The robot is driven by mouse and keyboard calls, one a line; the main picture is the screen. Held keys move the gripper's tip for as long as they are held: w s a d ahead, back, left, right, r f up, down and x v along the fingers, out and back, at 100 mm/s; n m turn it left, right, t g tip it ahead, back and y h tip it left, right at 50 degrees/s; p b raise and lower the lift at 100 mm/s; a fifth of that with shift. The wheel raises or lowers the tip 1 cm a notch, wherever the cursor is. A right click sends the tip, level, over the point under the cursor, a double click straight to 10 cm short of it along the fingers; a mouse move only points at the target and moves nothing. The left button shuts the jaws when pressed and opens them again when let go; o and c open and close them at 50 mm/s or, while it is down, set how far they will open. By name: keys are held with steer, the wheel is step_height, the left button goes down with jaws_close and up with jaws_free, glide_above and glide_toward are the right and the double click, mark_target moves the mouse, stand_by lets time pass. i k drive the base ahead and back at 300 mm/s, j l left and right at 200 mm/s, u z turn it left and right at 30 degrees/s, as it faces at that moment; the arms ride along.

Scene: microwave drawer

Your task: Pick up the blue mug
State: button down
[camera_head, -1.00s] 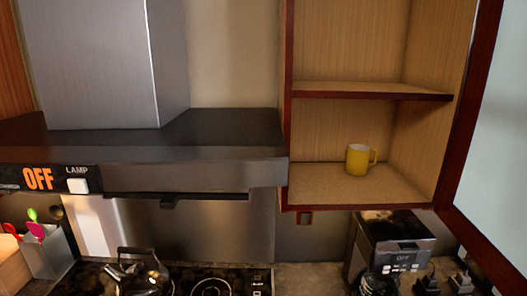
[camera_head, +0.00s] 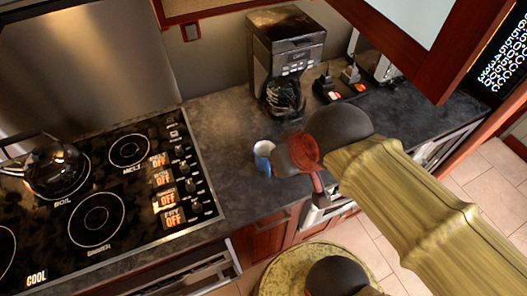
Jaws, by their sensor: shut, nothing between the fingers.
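The blue mug (camera_head: 263,154) stands upright on the dark countertop, right of the stove, in the head view. It has a pale inside and a blue outer wall. Its right side is close to my gripper (camera_head: 287,163) and partly covered by it in the picture. My gripper is shut and empty, at the end of my arm reaching in from the lower right. The fingertips are small and dark, and I cannot tell whether they touch the mug.
A coffee maker (camera_head: 284,52) with a glass pot stands behind the mug. The stove (camera_head: 130,180) with a kettle (camera_head: 55,168) is at left. An open cabinet door (camera_head: 425,35) hangs above at right. Countertop between stove and mug is clear.

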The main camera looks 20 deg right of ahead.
mark_target(262, 149)
steer(key=z, duration=1.1)
steer(key=k+z, duration=0.3)
steer(key=k, duration=0.2)
steer(key=k+l+z, duration=0.25)
steer(key=k, duration=0.3)
